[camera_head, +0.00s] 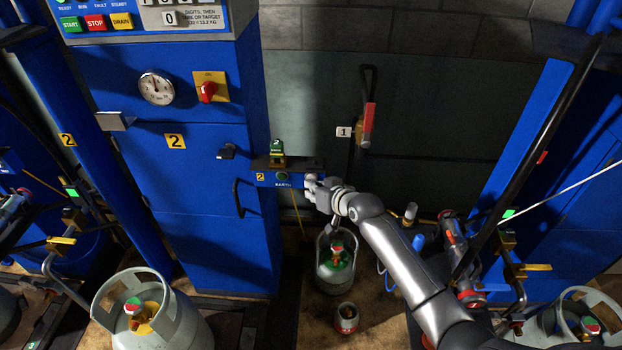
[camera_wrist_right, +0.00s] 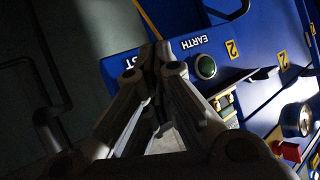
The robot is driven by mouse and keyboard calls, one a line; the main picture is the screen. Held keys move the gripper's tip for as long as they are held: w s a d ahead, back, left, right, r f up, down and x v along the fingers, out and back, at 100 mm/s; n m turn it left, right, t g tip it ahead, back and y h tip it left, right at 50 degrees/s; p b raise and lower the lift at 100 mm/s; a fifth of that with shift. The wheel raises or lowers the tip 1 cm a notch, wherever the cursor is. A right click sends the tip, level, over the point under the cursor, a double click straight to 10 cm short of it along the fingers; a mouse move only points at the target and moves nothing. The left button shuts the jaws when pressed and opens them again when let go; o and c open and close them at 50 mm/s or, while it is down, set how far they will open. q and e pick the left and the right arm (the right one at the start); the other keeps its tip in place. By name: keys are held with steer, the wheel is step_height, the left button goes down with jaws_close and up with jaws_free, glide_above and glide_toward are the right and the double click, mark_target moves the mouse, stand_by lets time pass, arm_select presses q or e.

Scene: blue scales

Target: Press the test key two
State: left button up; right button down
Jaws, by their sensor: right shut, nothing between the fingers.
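A small blue box (camera_head: 268,180) with a yellow "2" label sits beside the tall blue cabinet. It has a green round lamp or button marked EARTH, and it also shows in the right wrist view (camera_wrist_right: 190,45). There, part of a TEST label shows next to my fingers; the test key itself is hidden behind them. My right gripper (camera_head: 311,185) is shut and empty, with its fingertips (camera_wrist_right: 156,50) at the right end of the box's front. I cannot tell whether they touch it. My left gripper is not in view.
The cabinet (camera_head: 205,230) has a gauge (camera_head: 156,87), a red knob (camera_head: 208,90) and a key panel (camera_head: 140,22) on top. A grey gas cylinder (camera_head: 170,325) stands front left. Smaller cylinders stand below my right arm. A red-handled lever (camera_head: 368,125) is on the back wall.

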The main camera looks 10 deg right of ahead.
steer(key=shift+w+d, duration=0.1)
steer(key=shift+w, duration=0.15)
stand_by(0.5)
steer(key=shift+s+a+p, duration=0.3)
steer(key=shift+s+p, duration=0.45)
steer(key=shift+s, duration=0.05)
